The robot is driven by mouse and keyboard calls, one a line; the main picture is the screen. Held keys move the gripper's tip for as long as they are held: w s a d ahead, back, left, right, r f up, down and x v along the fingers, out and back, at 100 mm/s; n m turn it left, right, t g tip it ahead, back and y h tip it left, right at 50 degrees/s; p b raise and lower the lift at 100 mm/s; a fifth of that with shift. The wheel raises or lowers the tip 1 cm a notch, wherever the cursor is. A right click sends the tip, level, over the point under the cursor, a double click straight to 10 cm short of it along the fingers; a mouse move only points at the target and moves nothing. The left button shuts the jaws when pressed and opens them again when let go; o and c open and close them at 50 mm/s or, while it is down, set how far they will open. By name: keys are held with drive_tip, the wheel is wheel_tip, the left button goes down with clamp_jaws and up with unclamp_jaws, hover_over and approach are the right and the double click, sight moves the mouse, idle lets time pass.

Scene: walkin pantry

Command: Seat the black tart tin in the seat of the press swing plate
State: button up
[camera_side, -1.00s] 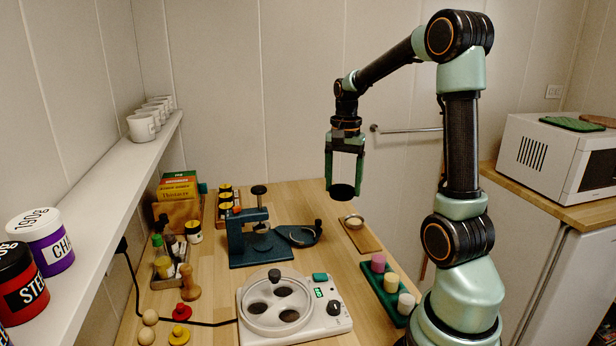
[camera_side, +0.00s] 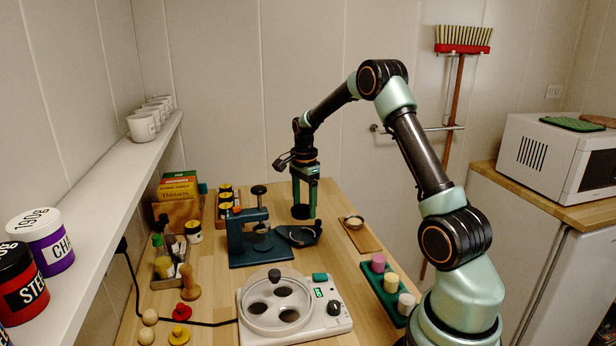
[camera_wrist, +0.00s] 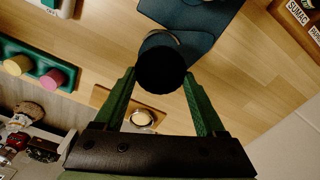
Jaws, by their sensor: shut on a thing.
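My gripper (camera_side: 304,210) is shut on the black tart tin (camera_side: 302,212), which hangs level between the fingertips. In the wrist view the tin (camera_wrist: 161,68) shows as a dark disc between the two green fingers. The tin is above the blue press swing plate (camera_side: 298,236), which is swung out to the right of the press (camera_side: 252,238). In the wrist view the swing plate (camera_wrist: 200,44) shows partly behind the tin, with a light curved rim at the tin's edge. The tin hides most of the seat. I cannot tell the exact gap between tin and plate.
A wooden board with a small bowl (camera_side: 354,221) lies right of the plate. A green rack (camera_side: 384,290) holds coloured cylinders nearer my base. A white appliance with round wells (camera_side: 320,326) stands in front. Spice jars (camera_side: 226,200) stand behind the press.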

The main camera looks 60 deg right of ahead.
sight(305, 213)
drive_tip(key=shift+f, duration=2.9)
drive_tip(key=shift+f, duration=0.7)
idle(0.3)
drive_tip(key=o, duration=1.3)
drive_tip(key=shift+r, duration=3.5)
